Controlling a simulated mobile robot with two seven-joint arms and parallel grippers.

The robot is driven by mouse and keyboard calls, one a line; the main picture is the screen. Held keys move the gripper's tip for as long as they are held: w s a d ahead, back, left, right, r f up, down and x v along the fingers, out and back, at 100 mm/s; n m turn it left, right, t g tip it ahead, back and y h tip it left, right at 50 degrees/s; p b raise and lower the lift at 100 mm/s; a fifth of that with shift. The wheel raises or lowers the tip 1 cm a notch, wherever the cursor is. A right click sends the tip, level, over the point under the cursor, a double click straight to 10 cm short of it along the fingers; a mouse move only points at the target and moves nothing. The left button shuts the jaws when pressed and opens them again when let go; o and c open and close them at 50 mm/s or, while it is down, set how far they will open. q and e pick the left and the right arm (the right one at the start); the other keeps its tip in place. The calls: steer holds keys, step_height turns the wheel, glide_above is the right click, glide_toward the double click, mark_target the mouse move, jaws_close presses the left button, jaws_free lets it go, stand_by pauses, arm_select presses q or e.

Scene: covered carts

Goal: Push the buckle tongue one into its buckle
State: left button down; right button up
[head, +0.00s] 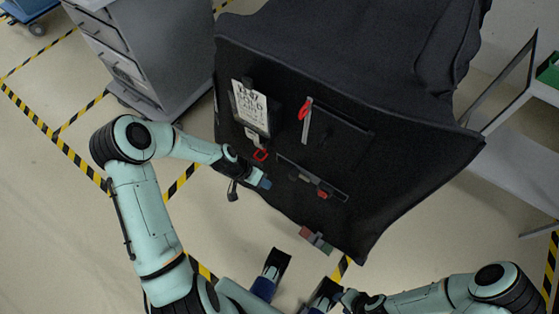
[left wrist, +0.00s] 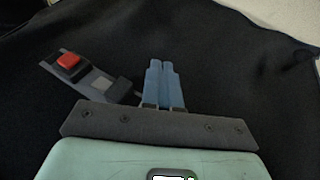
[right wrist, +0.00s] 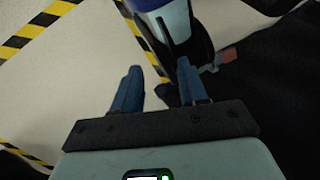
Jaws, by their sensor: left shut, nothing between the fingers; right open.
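A buckle (head: 322,194) with a red button is on the black cover's front. It also shows in the left wrist view (left wrist: 69,61). A grey tongue piece (head: 301,178) with a pale square lies in line with it and also shows in the left wrist view (left wrist: 103,84). I cannot tell how far the tongue is inside the buckle. My left gripper (head: 267,184) is shut and empty, left of the tongue; its blue fingers (left wrist: 160,66) are apart from the strip. My right gripper (right wrist: 159,72) is open and empty, low beside the cart over the floor.
The black cover (head: 410,170) also carries a white printed card (head: 250,107), a red zip pull (head: 304,108), a red ring (head: 260,155) and a red-grey piece (head: 315,240) at its lower edge. A grey drawer cabinet (head: 150,50) stands at the left. A shelf (head: 515,155) stands right.

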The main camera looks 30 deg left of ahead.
arm_select(q)
steer(key=m+t+p, duration=0.1)
steer(key=m+p, duration=0.1)
glide_toward(296, 177)
steer(key=a, duration=0.6)
steer(key=b+x, duration=0.2)
steer(key=x, duration=0.8)
steer(key=shift+d+r+h, duration=0.2)
steer(key=shift+d+h, duration=0.1)
arm_select(e)
steer(key=a, duration=0.1)
steer(key=r, duration=0.1)
steer(key=a, duration=0.1)
steer(key=shift+s+a+r+y, duration=0.2)
steer(key=shift+a+r+y, duration=0.05)
steer(key=shift+a+y, duration=0.1)
arm_select(q)
steer(key=d+b, duration=0.1)
steer(key=d, duration=0.4)
steer(key=shift+s+d, duration=0.2)
arm_select(e)
steer(key=shift+f, duration=0.2)
arm_select(q)
steer(key=shift+d+r, duration=0.1)
steer(key=shift+d, duration=0.05)
